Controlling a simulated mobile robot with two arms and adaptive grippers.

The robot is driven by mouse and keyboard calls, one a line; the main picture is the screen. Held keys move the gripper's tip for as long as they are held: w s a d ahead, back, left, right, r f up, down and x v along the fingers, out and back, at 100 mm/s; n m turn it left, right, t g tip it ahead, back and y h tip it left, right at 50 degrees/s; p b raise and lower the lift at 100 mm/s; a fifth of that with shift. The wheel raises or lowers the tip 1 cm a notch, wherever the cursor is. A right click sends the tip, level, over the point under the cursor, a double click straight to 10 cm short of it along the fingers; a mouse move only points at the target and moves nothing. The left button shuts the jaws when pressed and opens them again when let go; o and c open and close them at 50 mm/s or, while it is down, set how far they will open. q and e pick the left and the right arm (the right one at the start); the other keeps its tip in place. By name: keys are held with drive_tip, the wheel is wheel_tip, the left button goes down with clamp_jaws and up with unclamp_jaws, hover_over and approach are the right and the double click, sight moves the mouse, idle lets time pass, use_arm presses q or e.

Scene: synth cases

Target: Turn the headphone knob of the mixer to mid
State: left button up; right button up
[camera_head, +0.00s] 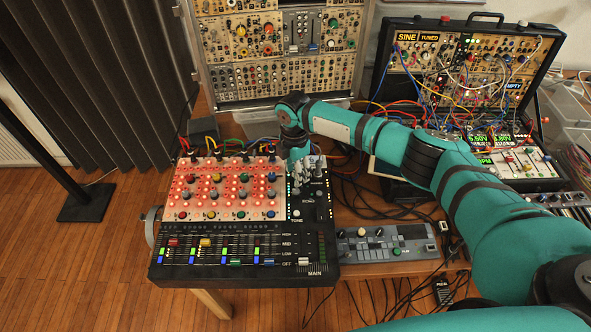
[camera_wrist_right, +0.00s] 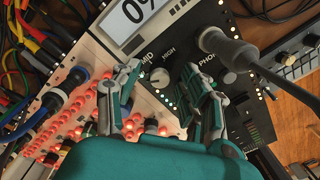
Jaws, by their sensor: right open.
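The mixer (camera_head: 205,277) is a black console with a red-lit knob panel on its left and faders along its front. My right gripper (camera_head: 299,163) is over its back right part and hides the spot beneath it in the head view. In the right wrist view my right gripper (camera_wrist_right: 166,98) is open. A small knob with a pale top (camera_wrist_right: 160,77) shows between and just beyond its fingertips, with MID and HIGH printed by it. Letters reading PHON stand to its right. I cannot tell whether the fingers touch the knob. My left gripper is not in view.
In the wrist view a thick dark plug with cable (camera_wrist_right: 222,45) stands close to the right finger, and a display (camera_wrist_right: 140,22) reading 0% lies above the knob. A grey control box (camera_head: 387,244) is right of the mixer. Patch-cabled synth cases (camera_head: 460,70) stand behind.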

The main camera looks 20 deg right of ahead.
drive_tip(key=c, duration=0.9)
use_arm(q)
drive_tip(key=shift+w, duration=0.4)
use_arm(e)
clamp_jaws()
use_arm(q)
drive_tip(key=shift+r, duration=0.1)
